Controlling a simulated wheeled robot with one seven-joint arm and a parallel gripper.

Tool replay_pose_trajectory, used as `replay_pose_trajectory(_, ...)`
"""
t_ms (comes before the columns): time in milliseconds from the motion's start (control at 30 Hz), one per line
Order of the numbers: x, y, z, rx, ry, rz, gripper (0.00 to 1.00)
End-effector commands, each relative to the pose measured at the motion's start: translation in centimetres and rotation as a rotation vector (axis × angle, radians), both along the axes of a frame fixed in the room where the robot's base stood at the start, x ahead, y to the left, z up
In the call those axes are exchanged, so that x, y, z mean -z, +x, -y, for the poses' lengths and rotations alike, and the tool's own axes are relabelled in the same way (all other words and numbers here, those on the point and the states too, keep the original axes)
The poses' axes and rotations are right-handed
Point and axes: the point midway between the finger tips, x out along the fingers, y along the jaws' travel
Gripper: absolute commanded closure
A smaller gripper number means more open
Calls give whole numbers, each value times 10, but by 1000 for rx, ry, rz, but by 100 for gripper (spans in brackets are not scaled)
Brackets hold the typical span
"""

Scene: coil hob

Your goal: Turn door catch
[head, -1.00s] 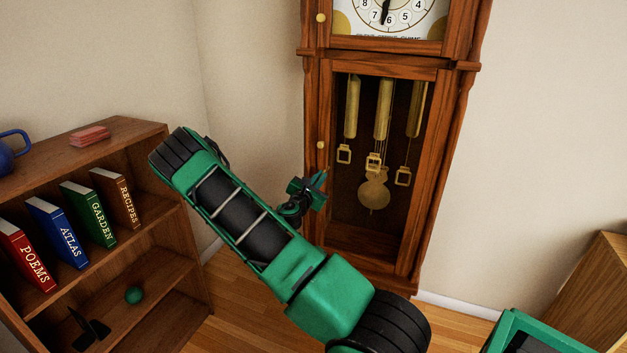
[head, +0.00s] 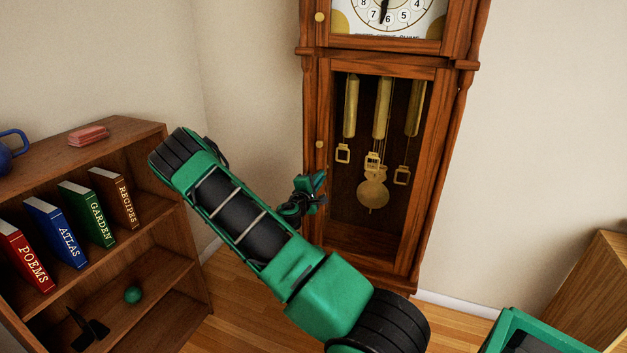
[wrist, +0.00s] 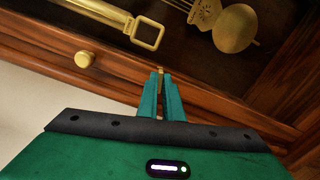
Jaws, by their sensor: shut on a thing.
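The tall wooden clock (head: 312,215) stands against the wall, with a glazed lower door (head: 424,170). A round brass knob (head: 319,144) sits on the door's left stile, and it also shows in the wrist view (wrist: 86,60). My gripper (head: 319,178) is at that stile, below the knob. In the wrist view my gripper's teal fingers (wrist: 161,78) are close together on a small brass piece, the door catch (wrist: 160,70). Only a sliver of the catch shows between the fingertips. In the head view my gripper hides it.
Brass weights (head: 381,108) and a pendulum (head: 372,193) hang behind the door. A bookshelf (head: 150,135) with several books stands at the left. A wooden cabinet (head: 603,290) is at the lower right. Bare wall lies right of the clock.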

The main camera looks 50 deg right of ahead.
Motion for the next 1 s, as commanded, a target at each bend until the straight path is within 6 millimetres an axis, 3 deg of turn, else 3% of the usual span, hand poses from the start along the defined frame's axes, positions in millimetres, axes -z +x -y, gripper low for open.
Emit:
replay_pose_trajectory(400,0,1,-1,-3,85,214,100)
replay_pose_trajectory(1000,-1,2,-1,-5,103,258,100)
